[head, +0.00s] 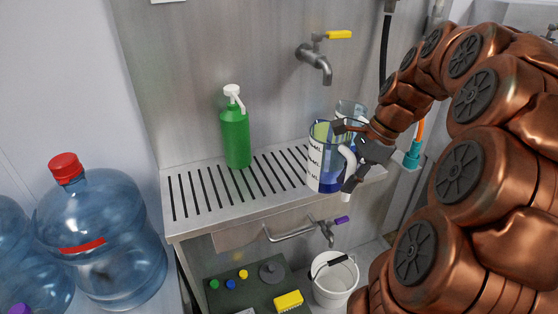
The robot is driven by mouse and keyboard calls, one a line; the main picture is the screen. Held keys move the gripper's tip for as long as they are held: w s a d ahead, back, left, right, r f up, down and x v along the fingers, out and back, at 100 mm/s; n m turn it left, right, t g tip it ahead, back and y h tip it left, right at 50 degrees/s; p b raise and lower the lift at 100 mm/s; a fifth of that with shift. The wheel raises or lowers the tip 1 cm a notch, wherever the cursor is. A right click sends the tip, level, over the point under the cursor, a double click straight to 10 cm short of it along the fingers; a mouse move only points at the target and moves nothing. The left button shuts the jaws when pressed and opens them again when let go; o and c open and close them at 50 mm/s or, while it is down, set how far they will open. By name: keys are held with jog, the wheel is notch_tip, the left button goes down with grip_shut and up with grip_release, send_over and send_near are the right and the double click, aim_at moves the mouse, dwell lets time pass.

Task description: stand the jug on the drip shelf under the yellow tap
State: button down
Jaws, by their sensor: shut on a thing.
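The jug (318,160) is clear with a white printed label, a white handle and a blue bottom. My gripper (348,158) is shut on it at the handle side, on the right. The jug looks upright, over the right part of the slotted drip shelf (205,205), near its front edge. I cannot tell whether its base touches the shelf. The tap with the yellow handle (340,34) is on the back wall; its spout (327,76) is above the jug in the picture. Whether the jug is straight below the spout is unclear.
A green pump bottle (235,135) stands on the shelf's left half. Another clear vessel (350,108) is partly hidden behind the jug. Below are a purple-handled tap (328,232), a white bucket (334,285) and a dark panel. Large blue water bottles (105,240) stand left.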

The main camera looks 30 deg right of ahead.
jog(key=shift+w+d+f+p, duration=0.8)
jog(key=shift+w+d+p, duration=0.4)
jog(key=shift+w, duration=1.1)
jog(key=shift+w+d+f+p, duration=0.9)
jog(key=shift+w+d, duration=0.6)
jog(key=shift+w, duration=0.75)
jog(key=shift+w+d+f+p, duration=0.75)
jog(key=shift+w+d+p, duration=0.45)
jog(key=shift+w, duration=1.1)
jog(key=shift+d+f, duration=0.15)
jog(key=c, duration=1.1)
grip_release()
jog(key=shift+o, duration=0.2)
jog(key=b+v, duration=0.3)
jog(key=v, duration=0.9)
